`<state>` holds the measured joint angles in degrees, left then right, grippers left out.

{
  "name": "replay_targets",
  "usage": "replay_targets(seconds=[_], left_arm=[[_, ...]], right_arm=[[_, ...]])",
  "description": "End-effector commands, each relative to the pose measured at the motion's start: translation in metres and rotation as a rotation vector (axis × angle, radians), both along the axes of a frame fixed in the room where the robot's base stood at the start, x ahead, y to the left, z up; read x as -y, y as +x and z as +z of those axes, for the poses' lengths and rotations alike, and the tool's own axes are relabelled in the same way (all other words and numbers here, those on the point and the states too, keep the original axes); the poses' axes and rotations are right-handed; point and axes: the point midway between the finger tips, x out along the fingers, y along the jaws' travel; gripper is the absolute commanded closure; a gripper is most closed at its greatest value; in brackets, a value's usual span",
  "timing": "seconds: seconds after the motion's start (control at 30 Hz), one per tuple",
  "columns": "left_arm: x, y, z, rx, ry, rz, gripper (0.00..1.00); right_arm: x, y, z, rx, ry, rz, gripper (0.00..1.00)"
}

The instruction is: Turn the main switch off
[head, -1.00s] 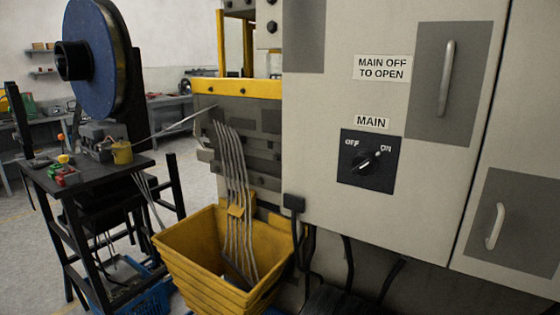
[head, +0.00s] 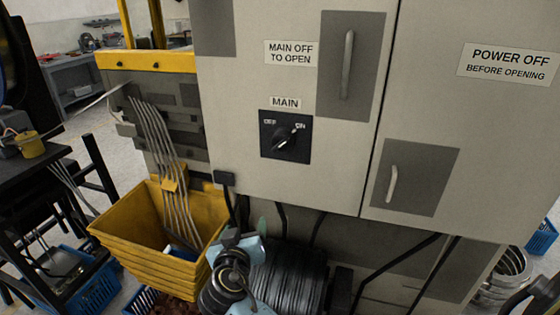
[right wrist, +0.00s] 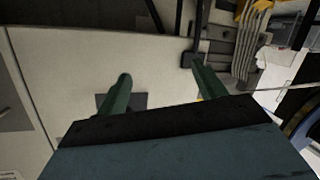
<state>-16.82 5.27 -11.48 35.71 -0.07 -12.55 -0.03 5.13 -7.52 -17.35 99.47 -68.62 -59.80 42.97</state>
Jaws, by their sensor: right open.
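The main switch (head: 285,142) is a black rotary knob on a dark square plate (head: 269,153), on the light grey cabinet door under the MAIN label. Its handle slants up to the right, toward the ON mark. My right gripper (head: 250,240) is at the bottom middle of the head view, below the switch and apart from it. In the right wrist view, its two green fingers (right wrist: 161,72) are spread with nothing between them. A dark patch (right wrist: 136,101) behind one finger there looks like the switch plate, partly hidden. My left gripper is not in view.
A yellow bin stack (head: 130,215) with metal strips stands left of the switch. A black hook-like bracket (head: 224,178) sits by the cabinet's lower left corner. Door handles (head: 347,65) stick out to the right. Dark cables and a coil (head: 290,275) lie below the cabinet.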

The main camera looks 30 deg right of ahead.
Motion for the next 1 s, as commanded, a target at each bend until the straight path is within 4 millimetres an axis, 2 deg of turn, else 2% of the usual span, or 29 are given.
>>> replay_targets(seconds=[0.03, 0.1, 0.2, 0.3, 0.47, 0.8, 1.0], left_arm=[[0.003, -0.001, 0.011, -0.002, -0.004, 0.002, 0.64], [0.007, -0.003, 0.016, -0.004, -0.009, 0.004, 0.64], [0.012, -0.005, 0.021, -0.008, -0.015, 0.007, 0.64], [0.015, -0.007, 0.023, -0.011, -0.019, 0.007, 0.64], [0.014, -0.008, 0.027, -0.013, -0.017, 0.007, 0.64], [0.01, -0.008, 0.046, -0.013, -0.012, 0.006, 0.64], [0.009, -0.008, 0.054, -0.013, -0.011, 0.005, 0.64]], right_arm=[[0.006, -0.002, 0.051, 0.097, 0.016, -0.062, 0.3], [0.015, -0.01, 0.099, 0.21, 0.034, -0.14, 0.3], [0.025, -0.024, 0.144, 0.322, 0.059, -0.222, 0.3], [0.032, -0.031, 0.164, 0.38, 0.072, -0.264, 0.3], [0.044, -0.024, 0.17, 0.395, 0.073, -0.276, 0.3], [0.098, 0.022, 0.171, 0.391, 0.07, -0.275, 0.3], [0.122, 0.043, 0.169, 0.391, 0.071, -0.272, 0.3]])
